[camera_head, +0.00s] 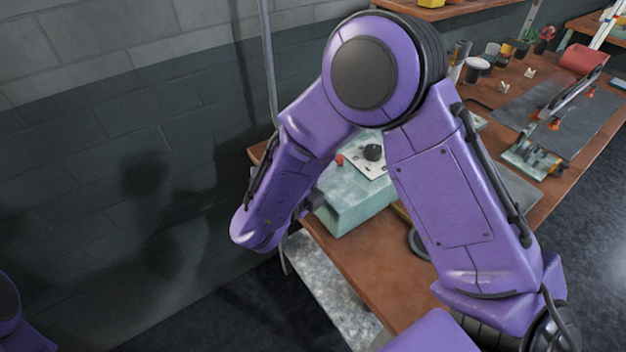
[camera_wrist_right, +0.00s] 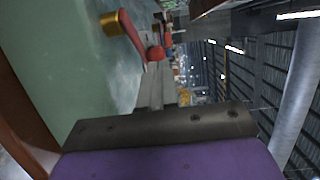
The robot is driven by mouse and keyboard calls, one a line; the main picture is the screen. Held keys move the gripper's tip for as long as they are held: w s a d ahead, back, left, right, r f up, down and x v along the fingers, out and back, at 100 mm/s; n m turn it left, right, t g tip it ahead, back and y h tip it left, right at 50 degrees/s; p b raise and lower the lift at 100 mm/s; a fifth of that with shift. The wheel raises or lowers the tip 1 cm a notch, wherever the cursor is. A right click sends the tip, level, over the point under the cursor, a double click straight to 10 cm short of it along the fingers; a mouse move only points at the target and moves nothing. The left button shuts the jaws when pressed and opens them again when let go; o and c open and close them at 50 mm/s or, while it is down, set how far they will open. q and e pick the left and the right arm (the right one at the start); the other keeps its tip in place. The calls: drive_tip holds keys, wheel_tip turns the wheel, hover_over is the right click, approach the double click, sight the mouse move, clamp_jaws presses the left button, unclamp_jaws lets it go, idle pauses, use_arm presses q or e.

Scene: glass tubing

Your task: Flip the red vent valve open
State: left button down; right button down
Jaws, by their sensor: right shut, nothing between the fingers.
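In the right wrist view the red vent valve shows as a red lever (camera_wrist_right: 129,32) on a brass body (camera_wrist_right: 112,24), against a pale green surface. A red ball (camera_wrist_right: 155,53) is at the lever's end nearest my fingers. My right gripper (camera_wrist_right: 155,72) is shut and empty, its tips close to the ball; I cannot tell whether they touch. In the head view a small red knob (camera_head: 339,159) shows on the pale green box (camera_head: 350,207), and my right gripper (camera_head: 312,198) is a dark part beside the box, mostly hidden by my purple arm. My left gripper is out of view.
The box stands at the left end of a brown workbench (camera_head: 360,275), near a grey block wall (camera_head: 130,130). A dark knob (camera_head: 373,152) is on its panel. Jars, a dark mat (camera_head: 590,125) and glassware lie farther right. My right arm covers much of the bench.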

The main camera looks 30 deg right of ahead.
drive_tip(key=shift+w+d, duration=0.2)
drive_tip(key=shift+d, duration=0.15)
drive_tip(key=shift+w+d, duration=0.15)
drive_tip(key=shift+d, duration=0.45)
drive_tip(key=shift+a+r, duration=0.15)
